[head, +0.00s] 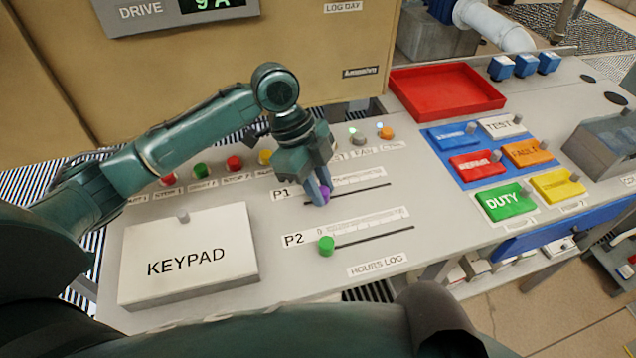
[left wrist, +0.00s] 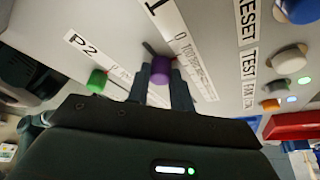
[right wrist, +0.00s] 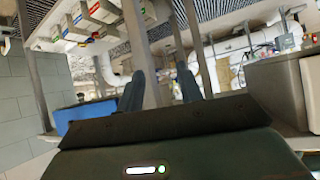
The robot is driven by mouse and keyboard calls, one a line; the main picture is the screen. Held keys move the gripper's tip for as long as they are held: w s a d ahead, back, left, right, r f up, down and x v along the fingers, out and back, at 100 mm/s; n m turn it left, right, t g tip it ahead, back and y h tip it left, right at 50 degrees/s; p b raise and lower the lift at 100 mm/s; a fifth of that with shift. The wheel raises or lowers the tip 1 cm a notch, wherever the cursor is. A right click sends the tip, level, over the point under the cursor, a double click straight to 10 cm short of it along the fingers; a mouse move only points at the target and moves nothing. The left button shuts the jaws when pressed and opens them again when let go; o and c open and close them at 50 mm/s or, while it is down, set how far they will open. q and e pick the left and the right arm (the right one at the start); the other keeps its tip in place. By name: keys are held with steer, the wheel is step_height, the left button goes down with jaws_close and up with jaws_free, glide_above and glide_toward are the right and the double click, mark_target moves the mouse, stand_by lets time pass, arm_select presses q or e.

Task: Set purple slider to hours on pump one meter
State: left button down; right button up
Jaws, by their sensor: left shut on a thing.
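The purple slider (head: 325,192) sits near the left end of the P1 slot (head: 362,190) on the grey console. My left gripper (head: 319,190) reaches down to it and is shut on it. In the left wrist view the purple knob (left wrist: 161,68) shows between the two fingers of the left gripper (left wrist: 162,82). The scale (head: 350,182) behind the P1 slot is partly hidden by the gripper, and its numbers are too small to read. My right gripper (right wrist: 160,90) shows only in the right wrist view, away from the console top, with its fingers apart and nothing between them.
The green slider (head: 326,246) stands at the left end of the P2 slot (head: 375,236), in front of P1. A keypad cover (head: 215,275) lies left. Buttons, including a red one (head: 234,162), line the back. A red tray (head: 445,88) and coloured tiles (head: 503,200) are right.

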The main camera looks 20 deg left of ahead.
mark_target(347, 197)
arm_select(q)
steer(key=w+d, duration=0.1)
steer(key=w+d+p, duration=0.1)
steer(key=d, duration=0.1)
steer(key=shift+w+d, duration=0.15)
steer(key=c, duration=1.2)
jaws_free()
steer(key=s+v, duration=0.1)
steer(key=v, duration=1.2)
steer(key=shift+w+b, duration=0.45)
steer(key=shift+r, duration=0.1)
